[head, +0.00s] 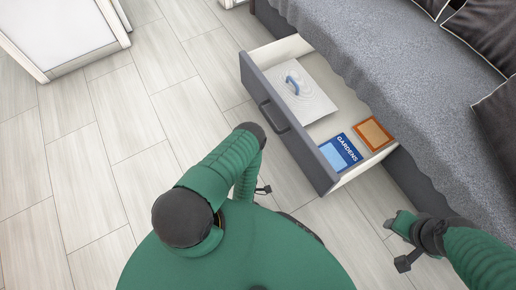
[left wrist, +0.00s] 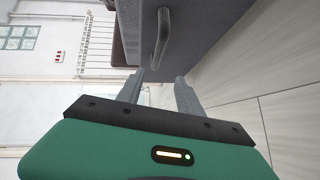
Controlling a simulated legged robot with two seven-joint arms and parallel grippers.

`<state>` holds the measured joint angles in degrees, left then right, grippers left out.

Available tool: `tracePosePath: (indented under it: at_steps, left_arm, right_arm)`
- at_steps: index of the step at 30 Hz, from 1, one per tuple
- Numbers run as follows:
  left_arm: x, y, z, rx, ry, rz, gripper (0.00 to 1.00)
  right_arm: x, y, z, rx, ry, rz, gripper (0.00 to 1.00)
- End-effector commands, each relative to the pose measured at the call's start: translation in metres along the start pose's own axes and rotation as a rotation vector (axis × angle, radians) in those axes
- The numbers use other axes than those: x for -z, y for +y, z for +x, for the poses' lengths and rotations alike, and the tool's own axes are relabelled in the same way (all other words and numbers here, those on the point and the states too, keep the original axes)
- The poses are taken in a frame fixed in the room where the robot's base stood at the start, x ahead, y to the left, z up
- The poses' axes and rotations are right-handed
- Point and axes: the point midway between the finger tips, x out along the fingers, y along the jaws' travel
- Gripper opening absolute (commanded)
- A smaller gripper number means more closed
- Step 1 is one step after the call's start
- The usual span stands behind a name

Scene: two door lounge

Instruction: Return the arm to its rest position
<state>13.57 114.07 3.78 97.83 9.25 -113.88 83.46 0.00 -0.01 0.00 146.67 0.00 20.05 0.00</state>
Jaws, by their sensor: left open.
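My left gripper (left wrist: 158,80) shows in the left wrist view with its two grey fingers apart and nothing between them. The drawer handle (left wrist: 161,38) is beyond the fingertips and apart from them. In the head view my left arm bends in front of the drawer and its gripper is mostly hidden. My right gripper (head: 398,222) is low at the right of the head view, beside the sofa base; its jaws are too small to read.
The grey-fronted drawer (head: 290,125) stands open under the grey sofa (head: 385,85). It holds a white panel with a blue handle (head: 312,92), a blue "GARDENS" book (head: 340,152) and an orange-framed item (head: 374,133). A white cabinet (head: 60,35) is at top left. Tiled floor between is clear.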

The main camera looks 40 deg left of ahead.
Motion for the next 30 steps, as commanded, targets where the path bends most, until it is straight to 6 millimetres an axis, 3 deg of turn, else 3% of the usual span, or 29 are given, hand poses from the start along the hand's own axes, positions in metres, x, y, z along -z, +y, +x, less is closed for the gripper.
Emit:
tracePosePath:
  at_steps: [11, 14, 18, 22, 26, 30]
  left_arm:
    - [0.000, 0.000, 0.002, 0.002, -0.001, 0.003, 0.43]
    - [-0.006, 0.010, 0.020, 0.030, -0.019, 0.040, 0.43]
    - [-0.031, 0.050, 0.074, 0.147, -0.111, 0.207, 0.43]
    - [-0.056, 0.100, 0.101, 0.277, -0.247, 0.422, 0.43]
    - [-0.074, 0.157, 0.095, 0.389, -0.419, 0.664, 0.43]
    - [-0.079, 0.215, 0.053, 0.480, -0.628, 0.932, 0.43]
  right_arm:
    - [-0.001, 0.000, 0.001, 0.000, -0.001, 0.000, 0.43]
    - [0.000, 0.000, 0.001, 0.000, 0.000, 0.000, 0.43]
    - [0.000, 0.000, 0.001, 0.000, 0.000, 0.000, 0.43]
    - [0.000, 0.000, 0.001, 0.000, 0.000, 0.000, 0.43]
    - [0.000, 0.000, 0.001, 0.000, 0.000, 0.000, 0.43]
    - [0.000, 0.000, 0.001, 0.000, 0.000, 0.000, 0.43]
